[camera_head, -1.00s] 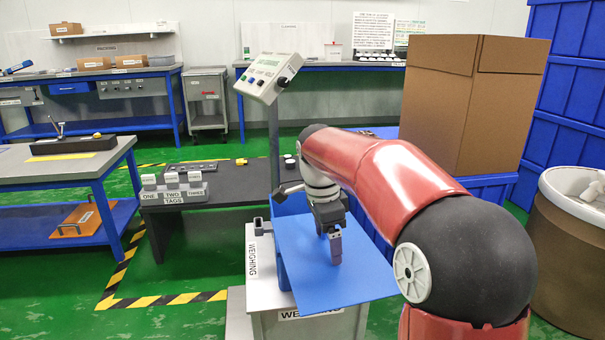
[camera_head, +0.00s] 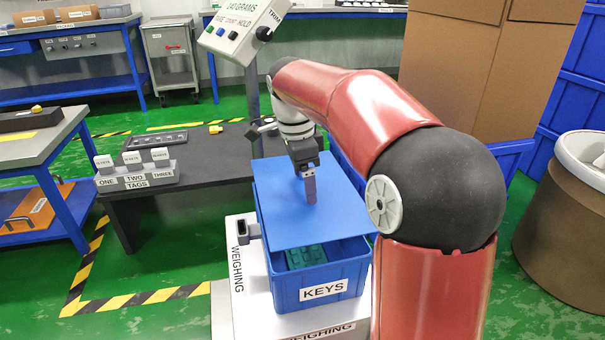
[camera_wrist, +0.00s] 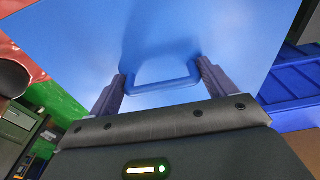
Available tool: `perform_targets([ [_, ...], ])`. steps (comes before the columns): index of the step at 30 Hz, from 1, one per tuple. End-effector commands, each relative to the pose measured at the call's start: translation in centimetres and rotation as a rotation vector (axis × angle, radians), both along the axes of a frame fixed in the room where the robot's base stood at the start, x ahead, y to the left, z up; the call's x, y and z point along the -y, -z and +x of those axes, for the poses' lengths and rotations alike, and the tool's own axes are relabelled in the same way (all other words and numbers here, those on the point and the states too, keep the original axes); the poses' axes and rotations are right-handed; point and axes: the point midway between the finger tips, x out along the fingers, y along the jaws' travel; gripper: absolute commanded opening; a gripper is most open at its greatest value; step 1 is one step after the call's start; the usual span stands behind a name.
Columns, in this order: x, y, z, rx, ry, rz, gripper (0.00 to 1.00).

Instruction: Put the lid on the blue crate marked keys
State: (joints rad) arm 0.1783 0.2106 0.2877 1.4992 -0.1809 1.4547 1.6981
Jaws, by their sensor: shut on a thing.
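The blue crate (camera_head: 312,288) marked KEYS stands on the weighing platform, with teal-green contents (camera_head: 305,256) showing at its near end. The flat blue lid (camera_head: 275,218) lies over the back and middle of the crate. The lid's near edge is short of the crate's near wall, so the near end is uncovered. I cannot tell whether the lid touches the rim. My gripper (camera_head: 311,198) is above the lid's middle, shut on its handle. In the wrist view the two fingers (camera_wrist: 162,88) stand at either side of the raised handle (camera_wrist: 165,76) on the blue lid.
The weighing stand (camera_head: 240,300) carries a post with a display (camera_head: 245,28) behind the crate. A dark low table (camera_head: 190,150) with a tags holder (camera_head: 137,177) is at the left. A big cardboard box (camera_head: 480,75) and a brown drum (camera_head: 560,240) are at the right.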

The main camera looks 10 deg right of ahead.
Motion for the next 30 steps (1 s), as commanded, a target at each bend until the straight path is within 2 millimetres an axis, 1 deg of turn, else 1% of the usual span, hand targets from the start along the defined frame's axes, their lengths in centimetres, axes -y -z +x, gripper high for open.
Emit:
perform_targets([
  [1,0.0,0.7,0.0,0.001,0.001,0.0,0.5],
  [9,0.0,3.3,0.0,0.001,0.0,0.0,0.5],
  [15,0.0,4.5,0.0,0.002,-0.001,0.0,0.5],
  [19,0.0,4.9,0.0,0.001,0.0,0.0,0.5],
  [30,0.0,4.9,0.0,0.001,0.0,0.0,0.5],
])
